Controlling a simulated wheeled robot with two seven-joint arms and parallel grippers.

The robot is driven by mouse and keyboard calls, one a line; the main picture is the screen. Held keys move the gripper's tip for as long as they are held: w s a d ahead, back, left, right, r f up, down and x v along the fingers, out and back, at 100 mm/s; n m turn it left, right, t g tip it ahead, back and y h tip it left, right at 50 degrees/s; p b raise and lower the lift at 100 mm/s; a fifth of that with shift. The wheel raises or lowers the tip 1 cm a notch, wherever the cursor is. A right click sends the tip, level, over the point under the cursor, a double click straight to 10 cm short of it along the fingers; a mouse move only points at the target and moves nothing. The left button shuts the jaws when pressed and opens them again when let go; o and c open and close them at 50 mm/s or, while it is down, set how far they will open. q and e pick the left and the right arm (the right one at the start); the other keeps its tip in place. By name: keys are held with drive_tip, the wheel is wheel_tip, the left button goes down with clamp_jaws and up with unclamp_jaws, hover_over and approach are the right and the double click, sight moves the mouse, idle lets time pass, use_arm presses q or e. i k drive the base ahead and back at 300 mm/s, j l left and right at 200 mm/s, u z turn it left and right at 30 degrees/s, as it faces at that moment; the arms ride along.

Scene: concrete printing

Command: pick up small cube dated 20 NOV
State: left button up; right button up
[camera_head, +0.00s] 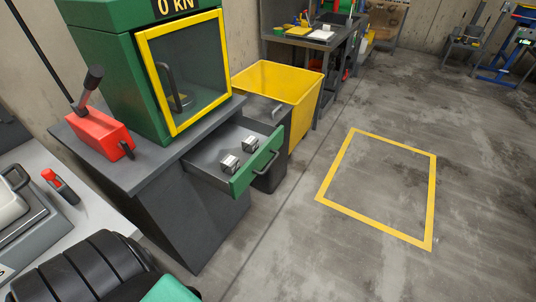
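Two small grey cubes lie in the pulled-out drawer (208,167) below the green press. The nearer-left cube (229,164) sits toward the front of the drawer. The other cube (250,144) lies a little behind it to the right. Each has a pale top face, possibly with marks, but the print is too small to read, so I cannot tell which is dated 20 NOV. Neither of my grippers is visible; a black, ribbed part of mine fills the bottom left.
The green press (110,60) with a yellow-framed door (190,75) stands on the cabinet, beside a red lever box (100,132). A yellow bin (285,85) stands behind the drawer. The floor right of the drawer is clear, with a yellow taped square (432,205).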

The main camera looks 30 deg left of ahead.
sight(230, 164)
drive_tip(key=u, duration=1.4)
